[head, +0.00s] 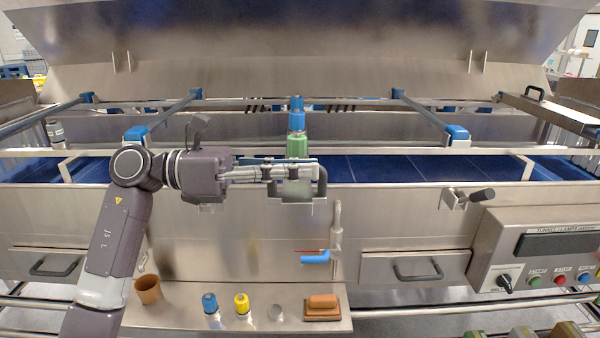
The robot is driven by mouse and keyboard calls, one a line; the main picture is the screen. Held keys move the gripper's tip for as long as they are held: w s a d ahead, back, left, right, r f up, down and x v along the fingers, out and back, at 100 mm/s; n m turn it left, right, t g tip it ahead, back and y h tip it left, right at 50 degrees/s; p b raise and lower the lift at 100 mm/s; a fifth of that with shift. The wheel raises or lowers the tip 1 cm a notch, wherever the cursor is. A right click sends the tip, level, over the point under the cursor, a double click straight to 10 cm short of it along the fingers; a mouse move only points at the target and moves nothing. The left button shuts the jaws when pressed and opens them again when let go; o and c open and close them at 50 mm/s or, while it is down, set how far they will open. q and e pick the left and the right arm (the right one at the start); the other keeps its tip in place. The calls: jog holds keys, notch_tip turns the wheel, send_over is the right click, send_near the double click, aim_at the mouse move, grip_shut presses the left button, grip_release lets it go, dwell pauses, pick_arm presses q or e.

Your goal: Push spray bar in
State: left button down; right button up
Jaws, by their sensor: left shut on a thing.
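The spray bar in the middle seems to be the piece with a green collar (297,146) and blue fittings (296,104), running away from me over the tunnel's front wall. A black handle (322,182) shows at its near end, just past my fingertips. My left gripper (300,172) reaches in from the left, level, at the front rim. Its fingers are shut on the near end of the spray bar, above a small metal bracket (290,205). The fingers hide much of the gripped part. My right gripper is not in view.
Two blue-ended bars (136,134) (457,133) flank it. The raised hood (300,50) hangs above. A valve pipe with a blue lever (315,257) is below right.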

pick_arm(q)
jog(key=c, duration=2.3)
grip_release()
jog(key=shift+s, duration=0.2)
jog(key=shift+o, duration=1.7)
jog(key=shift+w, duration=0.15)
jog(key=shift+a, duration=0.15)
jog(key=a, duration=1.2)
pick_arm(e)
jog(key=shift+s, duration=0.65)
